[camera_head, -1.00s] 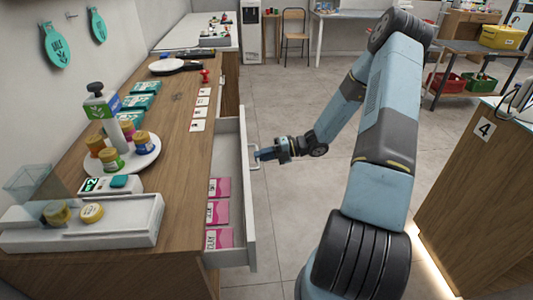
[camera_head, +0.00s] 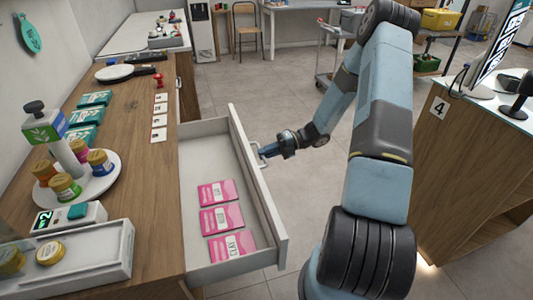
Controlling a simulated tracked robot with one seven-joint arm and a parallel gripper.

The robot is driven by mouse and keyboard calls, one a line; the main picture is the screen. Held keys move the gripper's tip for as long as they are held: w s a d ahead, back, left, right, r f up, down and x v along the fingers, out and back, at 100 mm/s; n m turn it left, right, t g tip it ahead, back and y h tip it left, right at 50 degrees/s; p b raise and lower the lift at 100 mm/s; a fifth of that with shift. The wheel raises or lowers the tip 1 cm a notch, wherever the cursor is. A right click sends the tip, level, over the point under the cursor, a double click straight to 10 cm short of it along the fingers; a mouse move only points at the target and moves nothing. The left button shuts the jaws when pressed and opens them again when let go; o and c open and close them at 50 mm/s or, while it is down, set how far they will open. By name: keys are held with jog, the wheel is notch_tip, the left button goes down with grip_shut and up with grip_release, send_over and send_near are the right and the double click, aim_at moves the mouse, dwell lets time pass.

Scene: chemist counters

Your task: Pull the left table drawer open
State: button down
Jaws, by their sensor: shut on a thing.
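The left table drawer (camera_head: 274,228) is white and stands well out from the wooden table (camera_head: 140,170). Several pink packets (camera_head: 221,219) lie flat in its near half, and its far half is bare. A pale bar handle (camera_head: 257,157) is on the drawer's front face. My gripper (camera_head: 265,153) reaches in from the right and is shut on the handle. The fingertips are small in this view, and part of the handle is hidden behind them.
Bottles and jars stand on a round white tray (camera_head: 97,187) on the table top. A white scale (camera_head: 85,262) is at the near end. A wooden counter marked 4 (camera_head: 470,165) stands at the right.

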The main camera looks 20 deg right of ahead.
jog(key=shift+w+d+f, duration=0.1)
jog(key=shift+w, duration=0.1)
jog(key=c, duration=1.4)
grip_release()
jog(key=shift+w+f, duration=0.1)
jog(key=shift+w, duration=0.1)
jog(key=shift+o, duration=1.1)
jog(key=shift+s, duration=0.1)
jog(key=v, duration=1.3)
jog(key=shift+d, duration=0.3)
